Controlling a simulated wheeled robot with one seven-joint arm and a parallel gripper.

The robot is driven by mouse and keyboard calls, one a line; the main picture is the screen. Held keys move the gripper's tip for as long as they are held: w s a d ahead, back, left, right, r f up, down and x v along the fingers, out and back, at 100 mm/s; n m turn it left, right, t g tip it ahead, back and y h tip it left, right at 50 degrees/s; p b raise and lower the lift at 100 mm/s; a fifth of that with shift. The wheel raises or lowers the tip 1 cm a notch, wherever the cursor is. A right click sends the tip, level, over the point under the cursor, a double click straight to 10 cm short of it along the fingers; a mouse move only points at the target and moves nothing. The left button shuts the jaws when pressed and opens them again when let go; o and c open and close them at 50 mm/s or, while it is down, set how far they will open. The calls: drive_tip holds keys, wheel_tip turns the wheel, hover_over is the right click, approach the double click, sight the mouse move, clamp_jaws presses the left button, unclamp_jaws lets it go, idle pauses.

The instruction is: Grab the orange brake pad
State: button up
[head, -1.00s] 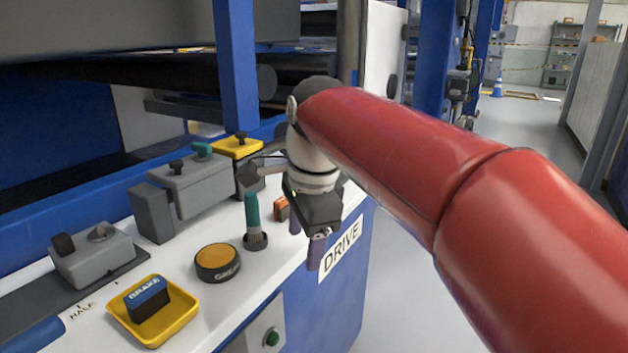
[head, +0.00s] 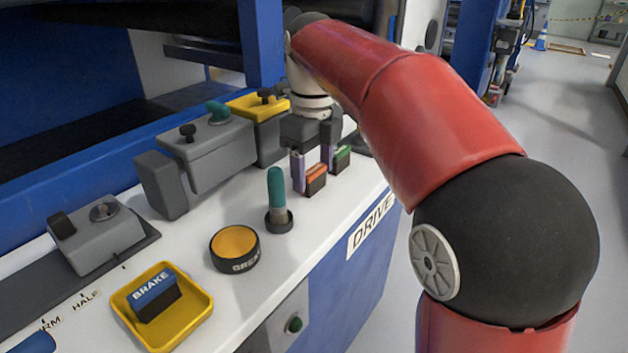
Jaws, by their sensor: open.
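The orange brake pad (head: 316,179) is a small block with an orange top and dark lower part, standing on the white console top near its right edge. My gripper (head: 313,178) is open and points down. One purple-grey finger is at the pad's left side, and the other is behind it, toward its upper right. I cannot tell whether either finger touches the pad. A green-topped pad (head: 342,158) stands just behind and right of it, close to the far finger. A blue pad marked BRAKE (head: 152,293) sits in a yellow tray (head: 196,315) at front left.
A teal-handled lever (head: 277,195) stands left of the orange pad. A round orange-topped grease tin (head: 235,246) is nearer the front. Grey switch boxes (head: 210,150) line the back, with a yellow-topped box (head: 258,106) behind the gripper. White console space lies in front of the pads.

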drive_tip(key=shift+f, duration=0.9)
drive_tip(key=shift+c, duration=0.3)
drive_tip(key=c, duration=0.8)
drive_tip(key=shift+r, duration=0.1)
